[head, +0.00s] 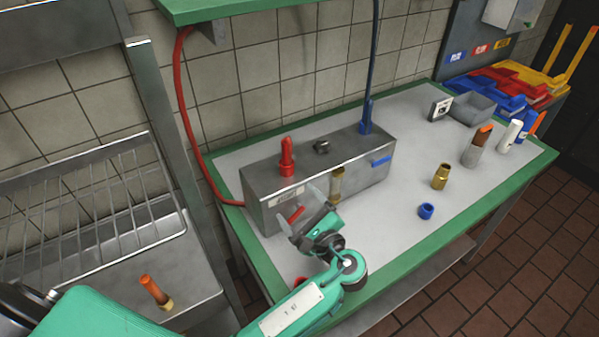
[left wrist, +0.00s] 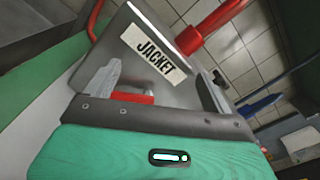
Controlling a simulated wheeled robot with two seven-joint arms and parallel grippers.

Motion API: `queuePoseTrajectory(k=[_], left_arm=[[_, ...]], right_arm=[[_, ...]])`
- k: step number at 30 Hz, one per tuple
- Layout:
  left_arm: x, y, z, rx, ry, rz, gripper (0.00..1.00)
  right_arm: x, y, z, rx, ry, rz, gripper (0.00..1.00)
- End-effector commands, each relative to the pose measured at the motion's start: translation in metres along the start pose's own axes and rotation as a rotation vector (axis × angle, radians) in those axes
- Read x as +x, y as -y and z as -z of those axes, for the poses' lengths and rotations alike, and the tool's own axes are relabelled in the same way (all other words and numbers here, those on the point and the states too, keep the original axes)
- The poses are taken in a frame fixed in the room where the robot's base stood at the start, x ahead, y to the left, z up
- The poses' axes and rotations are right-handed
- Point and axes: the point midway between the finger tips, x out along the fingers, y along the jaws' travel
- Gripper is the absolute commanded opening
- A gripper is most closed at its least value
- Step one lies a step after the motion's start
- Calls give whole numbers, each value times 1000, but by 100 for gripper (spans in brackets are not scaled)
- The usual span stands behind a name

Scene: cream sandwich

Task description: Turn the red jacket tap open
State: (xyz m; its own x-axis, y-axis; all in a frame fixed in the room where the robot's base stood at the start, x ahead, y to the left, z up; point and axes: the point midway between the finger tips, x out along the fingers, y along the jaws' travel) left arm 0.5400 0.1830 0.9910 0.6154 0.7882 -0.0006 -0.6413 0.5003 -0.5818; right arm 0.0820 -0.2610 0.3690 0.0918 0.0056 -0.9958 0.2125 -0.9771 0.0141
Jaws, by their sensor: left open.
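The red jacket tap (head: 296,214) is a small red lever on the front face of the grey metal box (head: 262,212), below a JACKET label (head: 287,197). In the left wrist view the red lever (left wrist: 132,97) shows between the fingers, partly hidden by the gripper body, with the label (left wrist: 153,54) above it. My left gripper (head: 302,213) is open in front of the box, its fingers around the lever's area. I cannot tell whether they touch it. My right gripper is not in view.
A blue lever (head: 381,161) is farther right. A brass fitting (head: 441,177) and blue cap (head: 426,211) stand on the table.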

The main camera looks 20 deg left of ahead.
Motion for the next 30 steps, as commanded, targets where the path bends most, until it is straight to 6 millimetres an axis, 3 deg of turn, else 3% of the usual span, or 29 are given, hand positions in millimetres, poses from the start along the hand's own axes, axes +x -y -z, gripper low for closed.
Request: queuePoseTrajectory(k=[9, 15, 21, 30], left_arm=[[0, 46, -65, -6, 0, -1, 86], [0, 69, -96, -3, 0, 0, 86], [0, 80, -111, 1, 1, -1, 86], [0, 81, -114, 1, 1, 0, 86]], right_arm=[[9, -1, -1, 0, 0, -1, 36], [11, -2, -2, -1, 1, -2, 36], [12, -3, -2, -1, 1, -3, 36], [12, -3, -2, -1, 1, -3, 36]])
